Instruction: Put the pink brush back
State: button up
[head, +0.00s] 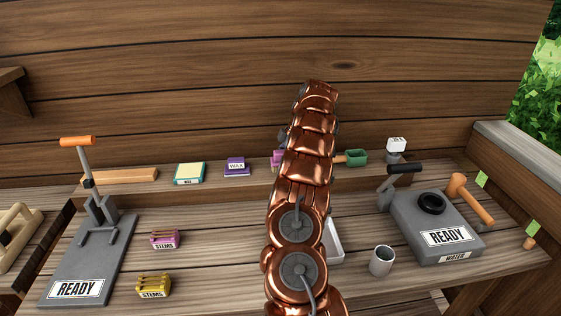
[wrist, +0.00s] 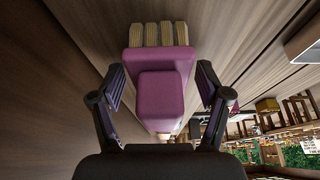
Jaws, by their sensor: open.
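In the wrist view the pink brush (wrist: 160,103) fills the middle, with pale bristles at its top end and a pink block-shaped body. My gripper (wrist: 162,82) has its two dark fingers spread, one on each side of the brush, with gaps visible between fingers and body. In the head view only a small pink piece (head: 277,158), probably the brush, shows at the left edge of my copper arm, near the back ledge. My arm hides the rest of it and my gripper there.
On the back ledge stand a purple wax box (head: 237,167), a yellow-topped box (head: 189,173) and a green scoop-like item (head: 355,157). The left press (head: 88,255) has a raised lever.

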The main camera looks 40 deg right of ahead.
jog(key=shift+r+p, duration=0.15)
jog(key=shift+p, duration=0.35)
jog(key=shift+d+b, duration=0.1)
jog(key=shift+b, duration=0.25)
jog(key=shift+b+v, duration=0.6)
jog(key=shift+v, duration=1.05)
jog(key=shift+p+v, duration=1)
jog(key=shift+v, duration=1.1)
jog(key=shift+s, duration=0.15)
